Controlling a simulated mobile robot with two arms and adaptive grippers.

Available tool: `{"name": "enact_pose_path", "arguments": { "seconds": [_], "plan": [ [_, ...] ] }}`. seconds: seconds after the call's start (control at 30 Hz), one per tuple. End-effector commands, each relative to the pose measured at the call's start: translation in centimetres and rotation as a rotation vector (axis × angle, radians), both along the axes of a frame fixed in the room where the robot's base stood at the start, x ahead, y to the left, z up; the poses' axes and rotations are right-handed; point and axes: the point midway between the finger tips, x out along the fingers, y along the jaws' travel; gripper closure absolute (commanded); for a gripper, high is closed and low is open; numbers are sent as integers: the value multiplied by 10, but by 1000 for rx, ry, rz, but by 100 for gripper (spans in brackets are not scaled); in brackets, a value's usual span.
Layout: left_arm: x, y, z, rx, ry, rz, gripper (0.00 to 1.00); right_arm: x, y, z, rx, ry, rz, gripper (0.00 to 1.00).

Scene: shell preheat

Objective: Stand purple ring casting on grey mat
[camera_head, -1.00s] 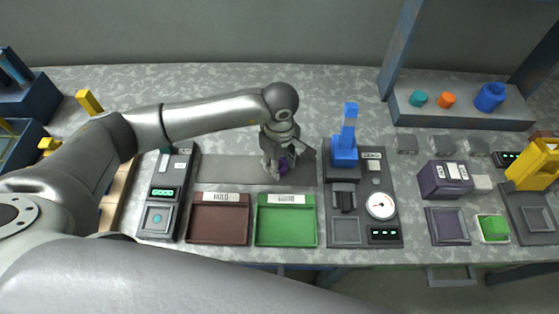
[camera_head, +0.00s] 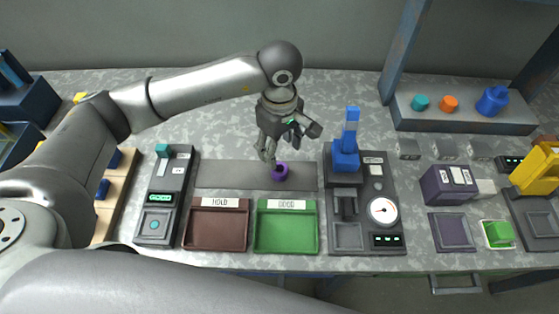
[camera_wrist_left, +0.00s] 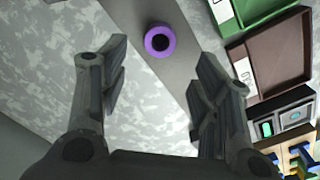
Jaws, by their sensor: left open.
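The purple ring casting (camera_head: 281,172) stands on the grey mat (camera_head: 225,174), toward the mat's right part. In the left wrist view the ring (camera_wrist_left: 160,41) shows its round opening from above, and the mat (camera_wrist_left: 190,70) runs beneath it. My left gripper (camera_head: 283,150) is above and just behind the ring, apart from it. In the left wrist view its two fingers (camera_wrist_left: 160,85) are spread wide with nothing between them. My right gripper is not in view.
A brown HOLD tray (camera_head: 218,243) and a green GOOD tray (camera_head: 286,245) lie in front of the mat. A grey gauge station with a blue press (camera_head: 346,155) stands right of it.

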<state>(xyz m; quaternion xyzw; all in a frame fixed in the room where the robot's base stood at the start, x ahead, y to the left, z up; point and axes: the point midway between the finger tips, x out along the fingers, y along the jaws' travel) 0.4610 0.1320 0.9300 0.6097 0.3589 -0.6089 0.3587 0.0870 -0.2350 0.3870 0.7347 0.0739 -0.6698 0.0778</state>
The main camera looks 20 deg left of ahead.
Motion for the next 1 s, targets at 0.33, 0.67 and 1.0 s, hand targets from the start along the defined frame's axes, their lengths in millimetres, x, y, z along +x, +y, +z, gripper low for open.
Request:
{"name": "enact_pose_path", "arguments": {
  "seconds": [0.33,0.67,1.0],
  "plan": [
    [0,0,34,0,0,0,43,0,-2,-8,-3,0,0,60],
    [0,0,35,0,1,1,43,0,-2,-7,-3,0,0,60],
    [0,0,58,0,0,1,43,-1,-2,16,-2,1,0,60]
  ]
}}
